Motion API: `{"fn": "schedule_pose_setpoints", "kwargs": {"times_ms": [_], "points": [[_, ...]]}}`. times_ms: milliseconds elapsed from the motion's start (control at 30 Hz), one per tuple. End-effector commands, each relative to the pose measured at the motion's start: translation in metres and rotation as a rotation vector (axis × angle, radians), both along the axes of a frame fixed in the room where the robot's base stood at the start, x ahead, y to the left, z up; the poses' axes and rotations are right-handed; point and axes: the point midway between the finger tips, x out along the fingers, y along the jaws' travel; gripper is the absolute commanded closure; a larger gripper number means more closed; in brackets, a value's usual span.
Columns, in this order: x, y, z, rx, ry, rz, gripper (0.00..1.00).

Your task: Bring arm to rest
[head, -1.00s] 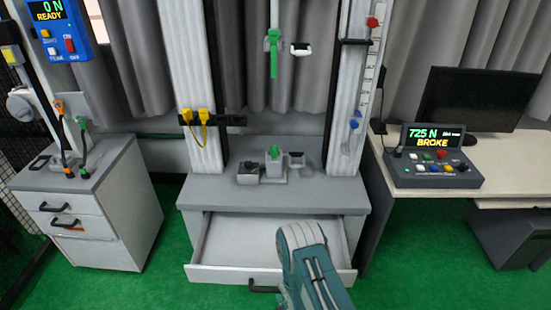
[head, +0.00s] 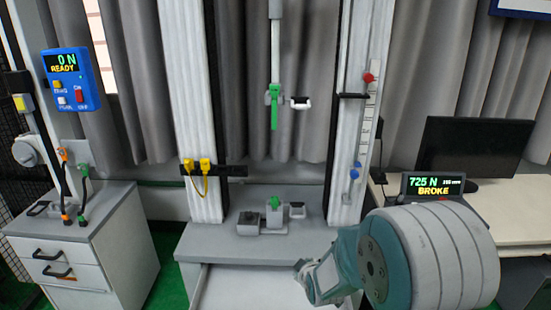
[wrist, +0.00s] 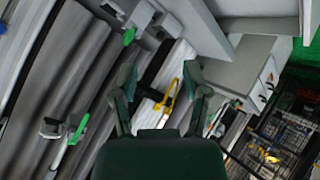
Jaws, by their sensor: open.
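My gripper (wrist: 160,78) is open in the wrist view, its two dark green fingers spread apart with nothing between them. Behind the fingers in that view are the tower's yellow clips (wrist: 172,98), some way off and apart from the fingers. In the head view my teal and grey arm (head: 425,255) is large at the lower right, in front of the tower base and the desk. My fingers cannot be made out clearly there.
A white cabinet (head: 90,262) stands left. The display reading 725 N BROKE (head: 433,186) and a monitor (head: 475,147) are right.

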Motion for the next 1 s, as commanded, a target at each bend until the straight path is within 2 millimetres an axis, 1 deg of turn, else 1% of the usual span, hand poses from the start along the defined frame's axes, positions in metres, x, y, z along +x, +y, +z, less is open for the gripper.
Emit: {"fn": "schedule_pose_setpoints", "kwargs": {"times_ms": [33,200,367,500,667,767,800,867,900,1000], "points": [[-0.006,-0.005,0.019,0.022,0.012,-0.027,0.40],[-0.035,-0.022,0.066,0.097,0.088,-0.132,0.40],[-0.071,-0.036,0.105,0.167,0.157,-0.233,0.40],[-0.109,-0.048,0.134,0.227,0.216,-0.325,0.40],[-0.157,-0.059,0.160,0.295,0.279,-0.434,0.40],[-0.189,-0.065,0.173,0.336,0.319,-0.503,0.40],[-0.203,-0.067,0.178,0.351,0.334,-0.531,0.40],[-0.223,-0.071,0.183,0.375,0.355,-0.574,0.40],[-0.236,-0.072,0.187,0.390,0.370,-0.601,0.40],[-0.265,-0.075,0.191,0.421,0.402,-0.660,0.40]]}}
